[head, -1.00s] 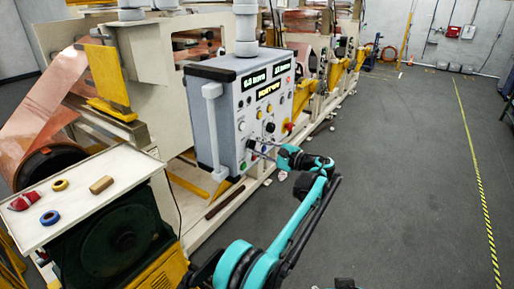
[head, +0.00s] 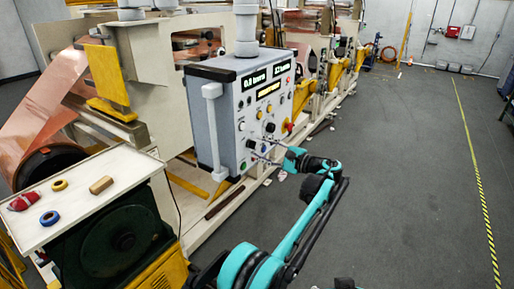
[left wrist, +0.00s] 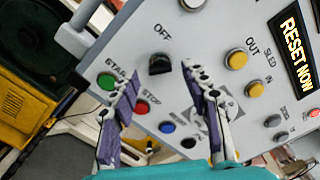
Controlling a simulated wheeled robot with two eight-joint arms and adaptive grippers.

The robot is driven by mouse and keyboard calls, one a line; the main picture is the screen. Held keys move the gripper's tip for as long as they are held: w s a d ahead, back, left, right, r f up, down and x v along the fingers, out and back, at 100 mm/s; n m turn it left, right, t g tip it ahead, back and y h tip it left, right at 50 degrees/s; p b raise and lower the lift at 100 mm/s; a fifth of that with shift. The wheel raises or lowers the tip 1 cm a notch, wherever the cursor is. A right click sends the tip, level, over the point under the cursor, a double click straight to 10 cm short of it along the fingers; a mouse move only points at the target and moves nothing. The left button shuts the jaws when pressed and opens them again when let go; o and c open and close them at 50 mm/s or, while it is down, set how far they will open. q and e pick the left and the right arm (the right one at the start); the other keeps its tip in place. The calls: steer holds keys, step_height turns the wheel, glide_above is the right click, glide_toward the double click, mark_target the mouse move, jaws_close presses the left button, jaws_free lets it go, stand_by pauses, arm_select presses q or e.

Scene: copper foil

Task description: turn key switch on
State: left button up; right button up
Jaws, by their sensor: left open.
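The grey control box (head: 222,128) carries a panel of buttons, knobs and lit displays. A black switch knob (left wrist: 160,64) sits under the word OFF in the left wrist view, close to the green START button (left wrist: 106,81) and the red STOP button (left wrist: 142,107). My left gripper (left wrist: 160,76) is open, with one finger on each side of the knob in that view and nothing held. Whether the fingers touch the knob or panel cannot be told. In the head view my left gripper (head: 262,150) is at the panel's lower part. My right gripper is not seen.
A display reads RESET NOW (left wrist: 297,48). A yellow button (left wrist: 236,59) and other buttons lie right of the fingers. A white side table (head: 90,205) holds tape rolls and a small block. Copper foil machinery stands behind. The floor (head: 410,170) at right is open.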

arm_select(q)
steer(key=v, duration=0.9)
steer(key=shift+s+d, duration=0.2)
steer(key=shift+d, duration=0.1)
